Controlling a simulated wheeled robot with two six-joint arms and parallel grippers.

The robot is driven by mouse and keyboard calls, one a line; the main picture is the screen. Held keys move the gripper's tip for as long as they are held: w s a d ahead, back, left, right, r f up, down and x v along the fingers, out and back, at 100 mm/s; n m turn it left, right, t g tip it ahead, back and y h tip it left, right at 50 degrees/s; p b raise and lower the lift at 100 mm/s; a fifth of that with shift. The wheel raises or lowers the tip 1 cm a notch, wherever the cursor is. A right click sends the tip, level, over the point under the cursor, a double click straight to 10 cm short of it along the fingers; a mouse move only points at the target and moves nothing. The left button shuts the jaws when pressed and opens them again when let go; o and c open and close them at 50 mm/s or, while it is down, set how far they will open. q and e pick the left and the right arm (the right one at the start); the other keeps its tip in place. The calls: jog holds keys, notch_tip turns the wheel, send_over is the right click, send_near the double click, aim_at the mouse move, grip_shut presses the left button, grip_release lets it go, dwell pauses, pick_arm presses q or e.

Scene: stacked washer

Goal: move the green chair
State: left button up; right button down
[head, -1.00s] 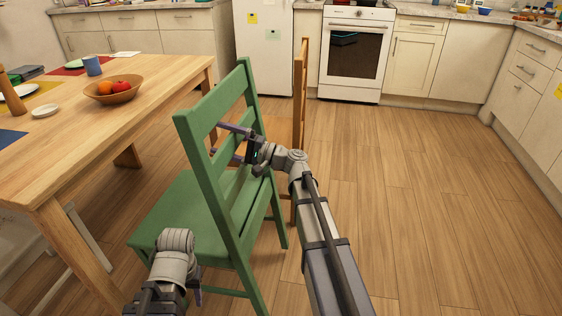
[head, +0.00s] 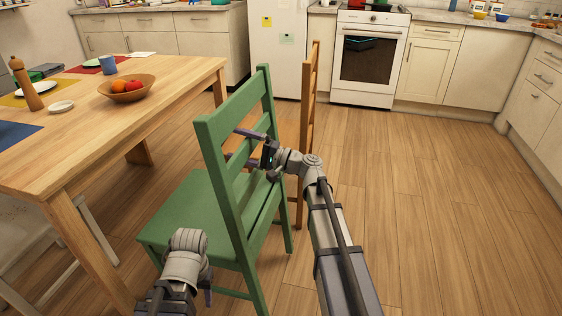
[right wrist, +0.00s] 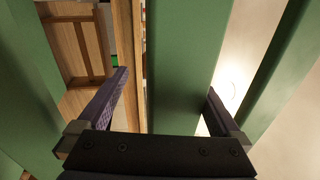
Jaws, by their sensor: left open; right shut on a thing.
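The green chair (head: 185,214) stands upright on the floor beside the wooden table, its slatted back toward me. My right gripper (head: 247,149) is at a slat of the chair's back, with fingers on both sides of it. The right wrist view shows the green slat (right wrist: 185,65) between the two fingers of the right gripper (right wrist: 163,105); a gap shows at the fingers, so contact is hard to see there.
The wooden table (head: 100,135) is close on the left. A brown wooden chair (head: 307,110) stands just behind the green chair. A white chair (head: 50,240) is at the lower left. Open floor (head: 420,190) lies to the right, up to the oven (head: 368,60) and cabinets.

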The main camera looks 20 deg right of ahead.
jog(key=f, duration=0.1)
jog(key=f+h, duration=0.1)
jog(key=f+g, duration=0.1)
jog(key=shift+w+a+n+p, duration=0.3)
jog(key=shift+w+p, duration=0.05)
jog(key=shift+p, duration=0.05)
grip_release()
jog(key=v, duration=1.2)
jog(key=shift+d, duration=0.1)
